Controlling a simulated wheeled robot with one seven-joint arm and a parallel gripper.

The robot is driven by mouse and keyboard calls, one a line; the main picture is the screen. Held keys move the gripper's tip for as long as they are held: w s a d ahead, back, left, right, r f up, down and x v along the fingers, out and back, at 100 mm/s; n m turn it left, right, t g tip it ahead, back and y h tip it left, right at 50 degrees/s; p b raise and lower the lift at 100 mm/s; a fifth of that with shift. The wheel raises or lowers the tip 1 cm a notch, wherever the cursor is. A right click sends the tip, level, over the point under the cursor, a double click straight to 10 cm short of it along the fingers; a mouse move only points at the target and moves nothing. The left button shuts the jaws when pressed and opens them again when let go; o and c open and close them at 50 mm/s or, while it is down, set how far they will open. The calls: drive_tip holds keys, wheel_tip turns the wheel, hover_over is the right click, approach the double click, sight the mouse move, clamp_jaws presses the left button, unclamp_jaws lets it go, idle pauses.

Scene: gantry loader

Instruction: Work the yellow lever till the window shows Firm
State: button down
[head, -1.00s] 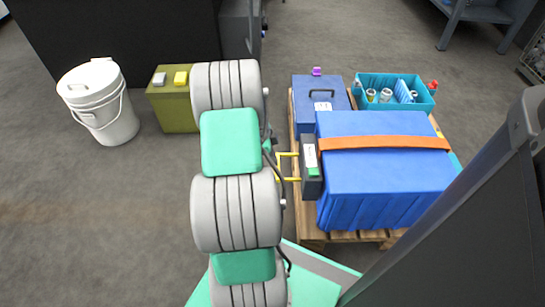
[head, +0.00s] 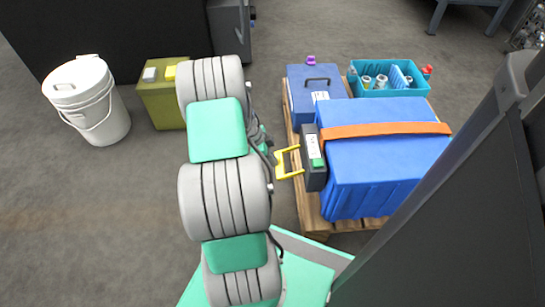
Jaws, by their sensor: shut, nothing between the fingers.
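The yellow lever (head: 281,162) is a U-shaped handle sticking out to the left of a dark box (head: 312,172) on the side of the blue crate. On the box's top face is a white label, and beside it a small green window (head: 318,163); its writing is too small to read. My grey and green arm stands just left of the lever. My gripper is hidden behind the arm, so whether it touches the lever cannot be seen.
The blue crate (head: 375,165) with an orange strap (head: 385,130) stands on a wooden pallet (head: 312,215). A blue case (head: 300,98) and a teal tray of bottles (head: 390,92) stand behind. A white bucket (head: 95,110) and an olive box (head: 165,105) are at left. Open floor lies at front left.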

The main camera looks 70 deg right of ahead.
drive_tip(key=shift+a+f, duration=0.1)
drive_tip(key=w+p+v, duration=0.1)
drive_tip(key=p+v, duration=0.2)
drive_tip(key=v, duration=0.3)
drive_tip(key=w+a+f+p+v, duration=0.1)
drive_tip(key=p+v, duration=0.2)
drive_tip(key=v, duration=0.4)
drive_tip(key=shift+w+r, duration=0.2)
drive_tip(key=shift+w, duration=0.25)
idle(3.3)
